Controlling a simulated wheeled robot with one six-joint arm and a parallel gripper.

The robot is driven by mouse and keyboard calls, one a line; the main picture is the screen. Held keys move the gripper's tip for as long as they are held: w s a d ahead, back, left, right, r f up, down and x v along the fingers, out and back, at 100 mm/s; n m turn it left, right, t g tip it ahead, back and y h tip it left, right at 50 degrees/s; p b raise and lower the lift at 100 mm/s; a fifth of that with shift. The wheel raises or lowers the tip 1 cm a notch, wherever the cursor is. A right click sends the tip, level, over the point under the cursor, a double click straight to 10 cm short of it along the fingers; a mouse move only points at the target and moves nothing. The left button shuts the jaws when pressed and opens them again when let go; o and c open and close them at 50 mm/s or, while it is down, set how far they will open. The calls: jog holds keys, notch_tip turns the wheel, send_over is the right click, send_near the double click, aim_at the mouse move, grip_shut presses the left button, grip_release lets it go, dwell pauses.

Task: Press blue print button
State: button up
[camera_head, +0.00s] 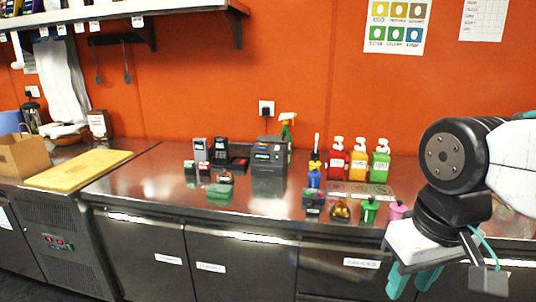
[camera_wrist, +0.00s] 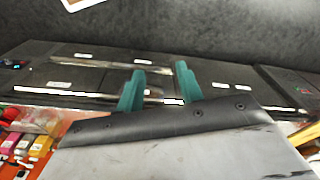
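A dark box-shaped machine (camera_head: 269,165), which looks like a label or receipt printer, stands on the steel counter near the middle of the head view. It has a small lit blue-green patch on its upper front; I cannot make out a separate blue button. My gripper (camera_head: 413,281) hangs at the right, in front of the counter's edge and well apart from the machine. Its teal fingers point down and are spread, with nothing between them. The wrist view also shows the open fingers (camera_wrist: 158,88), facing the cabinet fronts and dark floor; the machine is not recognisable there.
Red, orange and green pump bottles (camera_head: 359,160) stand right of the machine, with small coloured containers (camera_head: 369,210) in front. Card terminals (camera_head: 221,152) stand left of it. A yellow cutting board (camera_head: 78,169) lies farther left. Bare counter (camera_head: 140,185) lies between.

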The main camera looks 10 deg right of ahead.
jog(key=shift+c, duration=0.3)
grip_shut()
dwell(1.6)
